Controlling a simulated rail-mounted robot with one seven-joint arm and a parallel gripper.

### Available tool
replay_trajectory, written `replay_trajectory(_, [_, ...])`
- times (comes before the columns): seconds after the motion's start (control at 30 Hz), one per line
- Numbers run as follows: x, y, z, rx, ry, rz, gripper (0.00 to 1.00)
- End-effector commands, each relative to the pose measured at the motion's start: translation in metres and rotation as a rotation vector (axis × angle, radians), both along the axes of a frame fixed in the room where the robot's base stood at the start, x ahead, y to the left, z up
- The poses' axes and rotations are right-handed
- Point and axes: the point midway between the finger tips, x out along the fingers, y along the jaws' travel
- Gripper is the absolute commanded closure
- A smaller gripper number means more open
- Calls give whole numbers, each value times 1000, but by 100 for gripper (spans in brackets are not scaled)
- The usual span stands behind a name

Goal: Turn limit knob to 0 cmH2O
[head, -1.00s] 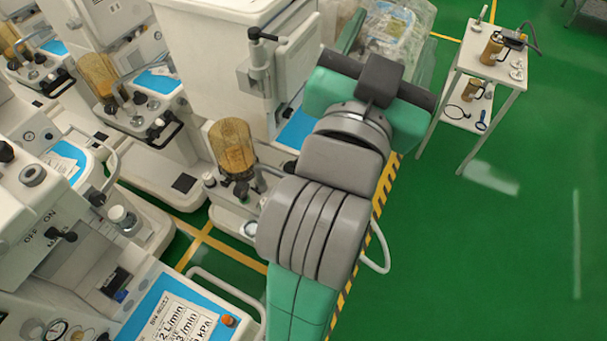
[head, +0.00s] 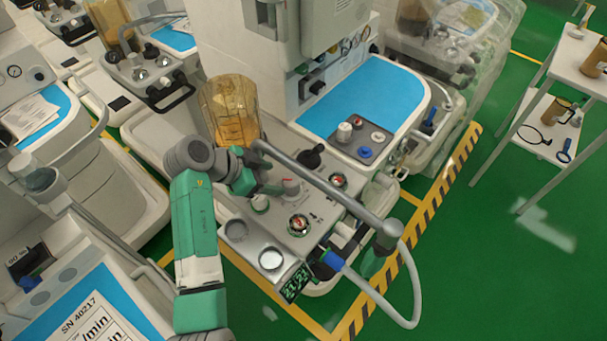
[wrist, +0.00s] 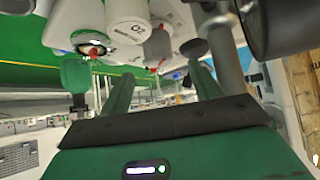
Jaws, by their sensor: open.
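The machine's control panel (head: 258,222) carries a grey-white knob with a red mark (head: 290,187), a black knob (head: 311,158) and round gauges. I cannot read which one is the limit knob or its setting. My gripper (head: 272,188) is low over the panel, beside the red-marked knob; contact is not clear. In the wrist view its two green fingers (wrist: 163,76) stand apart with nothing visibly held. There, a white cylinder with lettering (wrist: 128,22), a gauge (wrist: 92,50) and a grey knob with a red tip (wrist: 158,48) show beyond the fingertips.
An amber canister (head: 230,110) stands just behind my gripper. A grey tube (head: 330,188) crosses above the panel, with a pale hose (head: 405,300) looping at its right end. A white trolley (head: 570,110) stands at the right. Green floor is clear at lower right.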

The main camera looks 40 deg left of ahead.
Motion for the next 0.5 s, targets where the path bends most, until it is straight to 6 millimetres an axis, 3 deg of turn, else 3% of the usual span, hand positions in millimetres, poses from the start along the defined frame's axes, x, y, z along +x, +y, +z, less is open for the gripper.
replay_trajectory(0.5, [49,-23,-52,2,-1,1,37])
